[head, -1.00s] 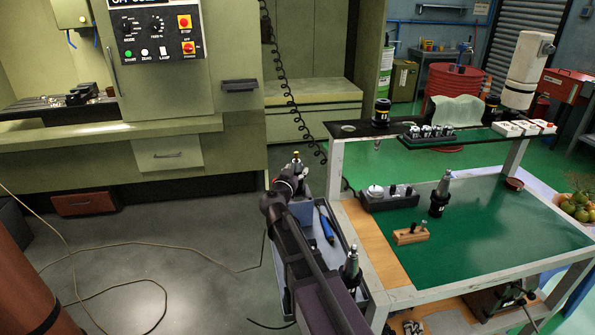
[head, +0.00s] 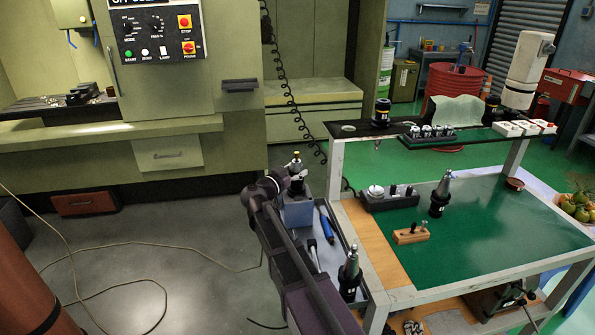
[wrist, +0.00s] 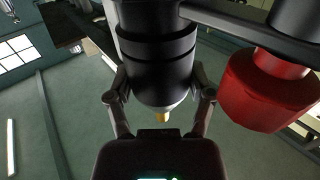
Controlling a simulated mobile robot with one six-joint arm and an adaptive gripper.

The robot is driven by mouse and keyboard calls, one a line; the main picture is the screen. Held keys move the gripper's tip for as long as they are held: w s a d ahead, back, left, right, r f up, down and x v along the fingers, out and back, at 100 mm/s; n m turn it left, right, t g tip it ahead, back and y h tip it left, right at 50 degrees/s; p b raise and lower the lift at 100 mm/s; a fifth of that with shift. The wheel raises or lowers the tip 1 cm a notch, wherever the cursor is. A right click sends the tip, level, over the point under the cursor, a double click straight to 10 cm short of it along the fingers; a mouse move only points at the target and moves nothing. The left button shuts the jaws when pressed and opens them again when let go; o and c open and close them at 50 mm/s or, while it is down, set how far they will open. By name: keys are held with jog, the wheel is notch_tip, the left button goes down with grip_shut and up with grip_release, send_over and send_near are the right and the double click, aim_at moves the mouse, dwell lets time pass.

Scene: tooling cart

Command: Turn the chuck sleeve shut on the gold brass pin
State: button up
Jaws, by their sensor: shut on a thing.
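The chuck sleeve is a dark ringed cylinder (wrist: 158,55) with a pale tapered end, in the wrist view. The gold brass pin (wrist: 161,118) shows as a short tip at that end, pointing toward my gripper's palm. My gripper (wrist: 160,97) has one finger on each side of the sleeve and is shut on it. In the head view the gold tip (head: 295,154) stands on top of the small upright chuck, at the far end of the cart's side tray. My gripper (head: 291,178) is there beside it, too small to show finger contact. How deep the pin sits is hidden.
A red faceted part (wrist: 268,92) is close to the right finger in the wrist view. The green-topped cart (head: 500,225) lies right; open floor lies left.

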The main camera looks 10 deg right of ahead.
jog(key=shift+m+g+h, duration=1)
jog(key=shift+m+g, duration=0.1)
jog(key=shift+g, duration=0.3)
jog(key=o, duration=1.1)
jog(key=v, duration=1.2)
